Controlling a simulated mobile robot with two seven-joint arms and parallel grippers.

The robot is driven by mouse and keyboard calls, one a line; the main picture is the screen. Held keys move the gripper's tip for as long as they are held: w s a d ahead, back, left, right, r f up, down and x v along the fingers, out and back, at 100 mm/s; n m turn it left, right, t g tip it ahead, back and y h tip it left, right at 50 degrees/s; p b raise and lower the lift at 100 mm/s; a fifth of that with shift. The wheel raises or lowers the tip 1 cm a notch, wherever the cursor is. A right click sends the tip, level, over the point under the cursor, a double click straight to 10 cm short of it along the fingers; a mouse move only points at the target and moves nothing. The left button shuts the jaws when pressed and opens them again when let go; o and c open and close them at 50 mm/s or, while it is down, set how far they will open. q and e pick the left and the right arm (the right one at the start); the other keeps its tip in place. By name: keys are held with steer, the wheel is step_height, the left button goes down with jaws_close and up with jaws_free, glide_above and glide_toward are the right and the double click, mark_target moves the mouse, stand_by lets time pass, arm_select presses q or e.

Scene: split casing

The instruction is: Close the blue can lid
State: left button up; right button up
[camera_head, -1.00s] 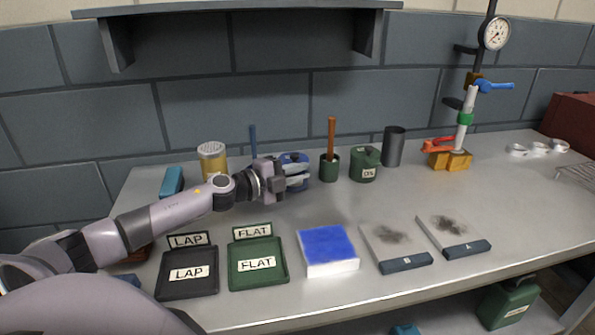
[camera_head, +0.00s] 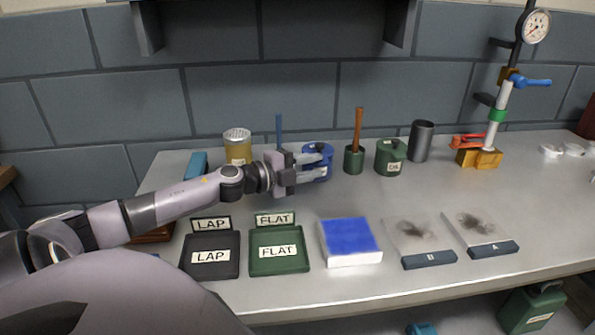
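The blue can (camera_head: 322,151) stands toward the back of the bench, left of a green pot with a wooden handle. My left gripper (camera_head: 318,166) reaches in from the left at the can's height. Its two pale fingers are apart, one above the other, and overlap the can in the picture. Blue shows between and above the fingers. They hide much of the can, and I cannot tell whether they touch it. The lid's exact position is too small and covered to tell. My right gripper is not in view.
A yellow tin (camera_head: 237,150) stands left of the blue can; the green pot (camera_head: 354,160) and a green oil can (camera_head: 390,158) stand right. LAP (camera_head: 189,270) and FLAT (camera_head: 256,270) trays and a blue-topped block (camera_head: 350,258) lie in front. The bench's middle right is clear.

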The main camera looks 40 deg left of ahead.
arm_select(q)
steer(key=shift+v, duration=1.9)
